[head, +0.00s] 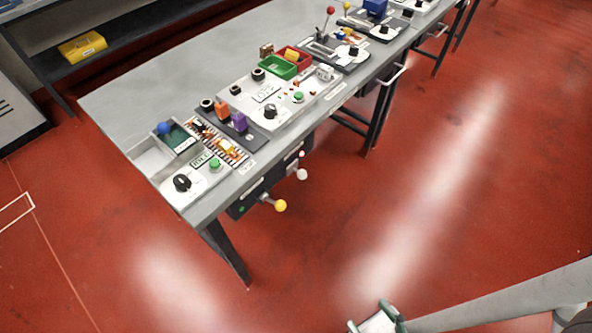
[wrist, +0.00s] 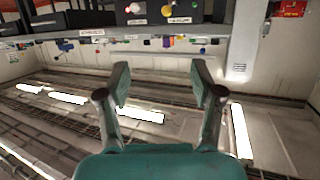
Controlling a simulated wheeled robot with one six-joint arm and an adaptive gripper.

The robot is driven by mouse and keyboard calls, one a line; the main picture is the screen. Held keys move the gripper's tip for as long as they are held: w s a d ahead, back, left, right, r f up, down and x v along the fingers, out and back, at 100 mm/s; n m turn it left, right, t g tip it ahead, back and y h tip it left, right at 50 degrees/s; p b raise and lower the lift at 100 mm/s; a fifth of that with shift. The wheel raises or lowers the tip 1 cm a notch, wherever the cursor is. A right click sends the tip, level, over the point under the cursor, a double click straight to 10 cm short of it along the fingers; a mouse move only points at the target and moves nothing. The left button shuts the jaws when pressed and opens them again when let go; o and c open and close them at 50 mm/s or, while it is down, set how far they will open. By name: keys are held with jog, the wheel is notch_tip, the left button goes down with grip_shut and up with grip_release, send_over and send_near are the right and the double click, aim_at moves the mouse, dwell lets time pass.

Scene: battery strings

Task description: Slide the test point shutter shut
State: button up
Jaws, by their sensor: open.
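The near panel at the left end of the bench has a shallow framed recess (head: 153,158). A dark green plate with a blue knob (head: 164,128) covers part of it, and the pale part is bare. This looks like the test point shutter, standing partly open, but its label is too small to read. My gripper (head: 378,318) is at the bottom edge of the head view, over the red floor, well away from the bench. In the wrist view my gripper (wrist: 163,82) has its two greenish fingers apart with nothing between them.
The same panel holds a black rotary knob (head: 181,182) and a green button (head: 215,163). A yellow ball-ended lever (head: 280,206) sticks out from the bench front. More panels line the grey bench (head: 130,95) towards the back. The red floor before it is clear.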

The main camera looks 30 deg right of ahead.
jog(key=shift+c, duration=0.6)
jog(key=shift+w+f, duration=0.1)
jog(key=shift+f, duration=0.05)
jog(key=shift+c, duration=0.2)
jog(key=t+y, duration=0.3)
send_near(302, 174)
jog(key=f, duration=0.1)
jog(key=w, duration=0.7)
jog(key=w+a, duration=0.1)
jog(key=w, duration=0.2)
jog(key=shift+w+a+f, duration=0.1)
jog(key=shift+w+f, duration=0.05)
jog(key=shift+w, duration=0.15)
grip_shut()
